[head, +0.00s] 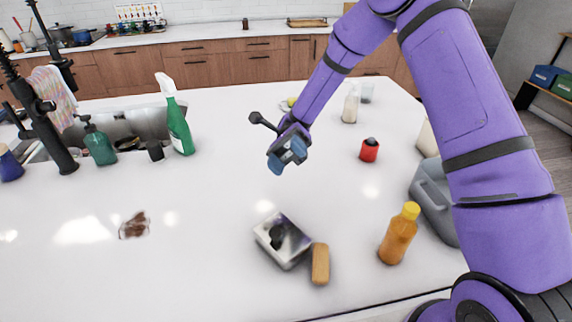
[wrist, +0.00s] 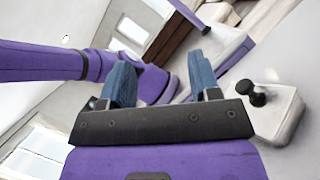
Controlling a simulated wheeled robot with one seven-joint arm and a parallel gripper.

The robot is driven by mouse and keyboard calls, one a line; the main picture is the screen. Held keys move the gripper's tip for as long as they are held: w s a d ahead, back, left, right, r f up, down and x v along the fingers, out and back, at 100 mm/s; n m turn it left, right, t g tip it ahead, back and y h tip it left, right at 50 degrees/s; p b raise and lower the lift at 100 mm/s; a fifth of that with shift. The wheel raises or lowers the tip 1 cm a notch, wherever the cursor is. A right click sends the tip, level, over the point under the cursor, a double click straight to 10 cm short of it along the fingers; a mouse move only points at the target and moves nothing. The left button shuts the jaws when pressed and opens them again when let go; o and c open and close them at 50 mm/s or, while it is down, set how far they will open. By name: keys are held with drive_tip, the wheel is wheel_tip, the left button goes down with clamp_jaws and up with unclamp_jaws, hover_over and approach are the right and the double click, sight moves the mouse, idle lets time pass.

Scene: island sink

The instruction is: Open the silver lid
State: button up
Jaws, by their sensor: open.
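A small silver box with a silver lid (head: 288,236) sits on the white island near its front edge, and a dark knob (head: 277,236) stands on the lid. The lid looks closed. In the wrist view the silver lid (wrist: 284,116) with its black knob (wrist: 257,92) shows at the right. My gripper (head: 279,163) hangs in the air above the island, behind the box and apart from it. Its two blue fingers are spread with nothing between them, as the wrist view (wrist: 163,80) also shows.
A wooden block (head: 320,264) lies right of the box, with an orange bottle (head: 398,235) beyond it. A red jar (head: 369,150), a grey container (head: 434,197) and a green spray bottle (head: 179,127) stand around. Counter between gripper and box is clear.

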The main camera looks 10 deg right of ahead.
drive_tip(key=shift+w+d+r, duration=0.25)
drive_tip(key=shift+w+r, duration=0.6)
drive_tip(key=shift+r, duration=0.1)
drive_tip(key=s+d+r+n+t+h, duration=0.5)
drive_tip(key=s+d+r+n+t, duration=0.6)
drive_tip(key=s+d+r+t, duration=0.5)
drive_tip(key=s+d+t, duration=0.2)
drive_tip(key=d+t, duration=0.1)
drive_tip(key=t, duration=0.4)
drive_tip(key=shift+d+r+t, duration=0.25)
drive_tip(key=shift+r+t, duration=0.05)
drive_tip(key=shift+r, duration=0.05)
drive_tip(key=shift+s+d+r+n+t+h, duration=0.3)
drive_tip(key=shift+s+d+n+t, duration=0.35)
drive_tip(key=shift+t, duration=0.15)
drive_tip(key=shift+w, duration=0.1)
